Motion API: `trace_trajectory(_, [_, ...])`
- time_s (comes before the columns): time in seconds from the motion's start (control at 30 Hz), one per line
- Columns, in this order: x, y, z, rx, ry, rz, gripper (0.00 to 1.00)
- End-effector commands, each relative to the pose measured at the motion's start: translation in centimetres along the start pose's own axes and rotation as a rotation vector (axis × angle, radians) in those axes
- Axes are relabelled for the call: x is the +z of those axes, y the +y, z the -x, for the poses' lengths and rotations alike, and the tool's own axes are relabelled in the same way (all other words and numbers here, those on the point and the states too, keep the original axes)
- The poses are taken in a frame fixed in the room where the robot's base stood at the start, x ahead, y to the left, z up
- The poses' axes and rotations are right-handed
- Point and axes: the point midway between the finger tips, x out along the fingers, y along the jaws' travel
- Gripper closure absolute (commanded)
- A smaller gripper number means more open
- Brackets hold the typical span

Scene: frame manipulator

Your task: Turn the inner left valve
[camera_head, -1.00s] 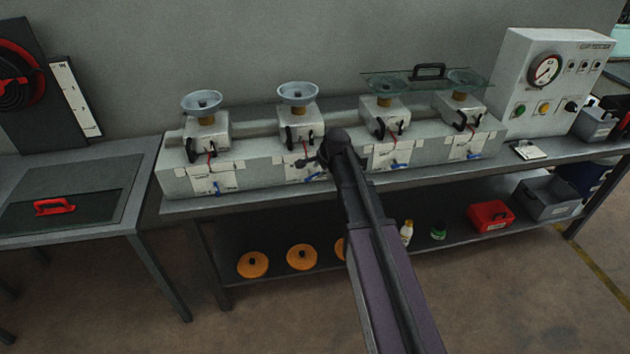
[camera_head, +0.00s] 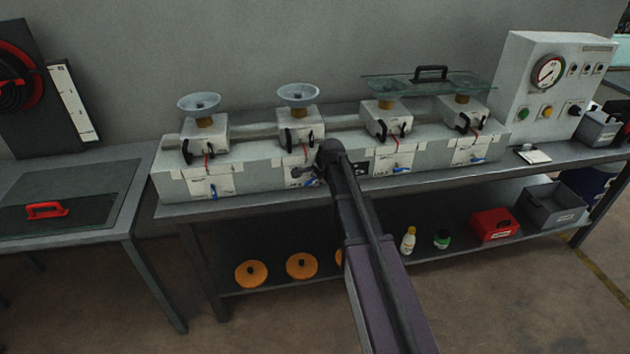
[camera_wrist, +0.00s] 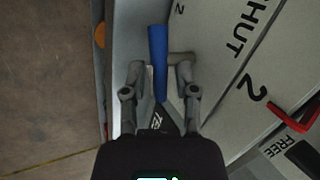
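The inner left valve's blue handle (camera_wrist: 158,48) lies between the fingertips of my gripper (camera_wrist: 159,62) in the wrist view. Both tips reach in against its sides, so the gripper looks shut on it. The handle is roughly upright in that picture, beside a white panel marked "SHUT" and "2" (camera_wrist: 232,42). In the head view, my gripper (camera_head: 305,171) is at the front of the second unit from the left (camera_head: 300,127). My wrist and arm hide part of that unit's front, and the handle is hard to make out there.
Similar units with blue handles stand at the left (camera_head: 205,132) and right (camera_head: 388,118). A glass plate with a black grip (camera_head: 431,73) lies across the right two funnels. A gauge cabinet (camera_head: 545,85) stands at right. Orange discs (camera_head: 251,273) are on the lower shelf.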

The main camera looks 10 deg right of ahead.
Motion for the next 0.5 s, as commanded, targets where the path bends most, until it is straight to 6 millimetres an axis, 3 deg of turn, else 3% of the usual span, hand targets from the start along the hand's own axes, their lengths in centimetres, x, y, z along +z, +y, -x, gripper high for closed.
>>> trace_trajectory(0.13, [0.0, 0.0, 0.03, 0.0, 0.0, 0.0, 0.62])
trace_trajectory(0.27, [-0.01, 0.01, 0.03, 0.0, 0.0, 0.0, 0.97])
trace_trajectory(0.5, [-0.01, 0.01, 0.02, 0.001, 0.001, 0.001, 1.0])
